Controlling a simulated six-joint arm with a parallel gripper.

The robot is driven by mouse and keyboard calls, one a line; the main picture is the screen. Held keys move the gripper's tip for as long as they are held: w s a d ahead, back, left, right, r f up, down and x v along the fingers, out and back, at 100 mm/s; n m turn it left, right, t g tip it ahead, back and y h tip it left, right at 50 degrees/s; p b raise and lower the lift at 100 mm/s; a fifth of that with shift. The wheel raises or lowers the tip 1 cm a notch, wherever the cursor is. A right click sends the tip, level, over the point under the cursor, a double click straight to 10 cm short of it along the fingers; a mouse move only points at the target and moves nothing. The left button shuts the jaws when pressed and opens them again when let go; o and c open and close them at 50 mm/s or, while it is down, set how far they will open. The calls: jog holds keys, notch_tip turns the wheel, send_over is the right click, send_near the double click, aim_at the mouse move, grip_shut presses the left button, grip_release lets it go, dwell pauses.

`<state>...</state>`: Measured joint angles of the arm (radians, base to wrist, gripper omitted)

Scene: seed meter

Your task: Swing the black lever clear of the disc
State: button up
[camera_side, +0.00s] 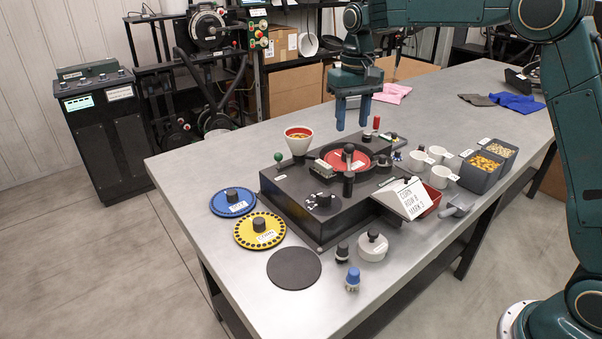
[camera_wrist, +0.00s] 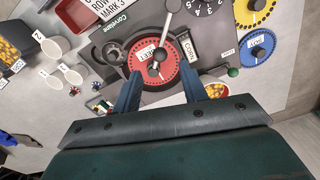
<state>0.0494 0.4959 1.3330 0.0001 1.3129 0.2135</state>
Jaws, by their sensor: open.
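The red disc (camera_side: 336,163) sits in the top of a black machine (camera_side: 310,222). It also shows in the wrist view (camera_wrist: 142,72) with a "BEET" label. The lever (camera_side: 348,183) has a black upright end at the disc's front side, and its thin grey bar reaches over the disc. In the wrist view the bar (camera_wrist: 165,30) runs from a black end at the top edge to near the disc's middle, where dark parts overlap it. My gripper (camera_side: 352,126) is open and empty, above the far side of the disc and apart from it; its fingers (camera_wrist: 160,86) straddle the disc's near edge in the wrist view.
A white funnel (camera_side: 298,145) with seeds and a green-knobbed stick (camera_side: 278,157) stand left of the disc. A sign (camera_side: 405,199), white cups (camera_side: 440,176) and seed bins (camera_side: 481,174) are right. Blue (camera_side: 222,205) and yellow (camera_side: 247,236) discs lie left.

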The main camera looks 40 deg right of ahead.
aim_at(349, 156)
jog(key=shift+f, duration=2.8)
grip_shut()
